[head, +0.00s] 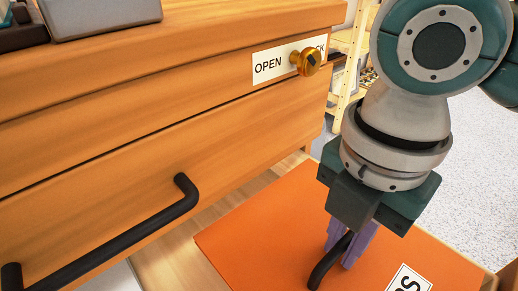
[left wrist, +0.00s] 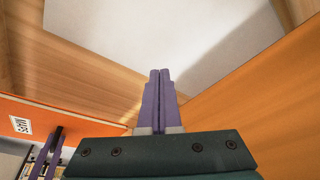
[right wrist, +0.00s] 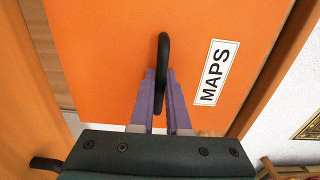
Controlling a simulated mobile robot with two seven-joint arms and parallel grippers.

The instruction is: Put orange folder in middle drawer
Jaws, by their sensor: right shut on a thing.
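The orange folder (head: 270,225) has a black handle (head: 328,265) and a white label; the right wrist view shows the label reads MAPS (right wrist: 215,72). My right gripper (head: 345,258) is shut on the folder's handle, with the folder below its fingers. The folder is beside the wooden cabinet front and over a pale wooden edge (head: 170,265); whether it rests there I cannot tell. My left gripper (left wrist: 160,75) is shut and empty, its fingers together. The folder's orange face (left wrist: 60,110) shows at the left of that view.
The cabinet front (head: 110,190) carries a black bar handle (head: 130,232), an OPEN label (head: 268,67) and a gold knob (head: 307,62). A grey box (head: 105,15) stands on top. A white panel (left wrist: 170,40) lies between wooden sides. Shelving and speckled floor (head: 470,150) show right.

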